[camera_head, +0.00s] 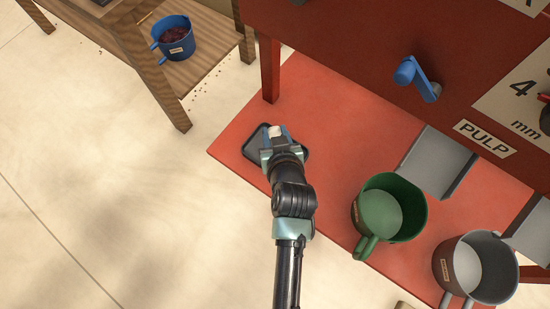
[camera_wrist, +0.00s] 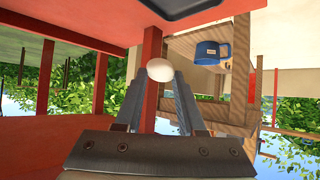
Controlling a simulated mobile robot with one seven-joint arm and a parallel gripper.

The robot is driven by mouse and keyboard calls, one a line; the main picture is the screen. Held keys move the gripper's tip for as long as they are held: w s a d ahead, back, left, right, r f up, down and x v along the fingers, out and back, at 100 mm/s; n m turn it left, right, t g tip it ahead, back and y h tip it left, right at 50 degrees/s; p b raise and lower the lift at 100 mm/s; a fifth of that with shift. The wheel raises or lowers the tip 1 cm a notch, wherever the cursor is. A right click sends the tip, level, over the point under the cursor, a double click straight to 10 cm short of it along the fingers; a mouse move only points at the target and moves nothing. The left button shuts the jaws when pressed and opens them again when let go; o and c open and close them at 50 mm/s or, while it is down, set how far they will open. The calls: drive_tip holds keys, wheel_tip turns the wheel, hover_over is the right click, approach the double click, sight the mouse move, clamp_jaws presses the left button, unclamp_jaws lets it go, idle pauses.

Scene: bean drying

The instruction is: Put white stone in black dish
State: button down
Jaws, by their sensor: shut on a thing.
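The white stone (camera_head: 275,131) is held between the fingertips of my gripper (camera_head: 275,137), and in the wrist view the stone (camera_wrist: 161,70) sits at the tips of the two grey fingers. The black dish (camera_head: 254,142) lies on the red platform, and my gripper is over it in the head view, hiding much of it. Part of the dish (camera_wrist: 180,8) shows at the top edge of the wrist view, apart from the stone. I cannot tell the exact height of the stone above the dish.
A green bucket (camera_head: 415,221) and a grey bucket (camera_head: 499,277) stand on the right of the red platform (camera_head: 345,130), below grey chutes. A red machine leg (camera_head: 269,70) rises just behind the dish. A blue bucket (camera_head: 181,45) stands on a wooden shelf at upper left.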

drive_tip(key=f, duration=0.1)
drive_tip(key=f+b, duration=0.1)
drive_tip(key=shift+w+f, duration=0.35)
drive_tip(key=shift+f, duration=0.05)
wheel_tip(320, 180, down, 10)
drive_tip(key=b, duration=0.5)
drive_tip(key=shift+w+r, duration=0.1)
drive_tip(key=shift+r, duration=0.1)
drive_tip(key=shift+f+b, duration=0.2)
drive_tip(key=shift+b, duration=0.1)
drive_tip(key=c, duration=0.5)
unclamp_jaws()
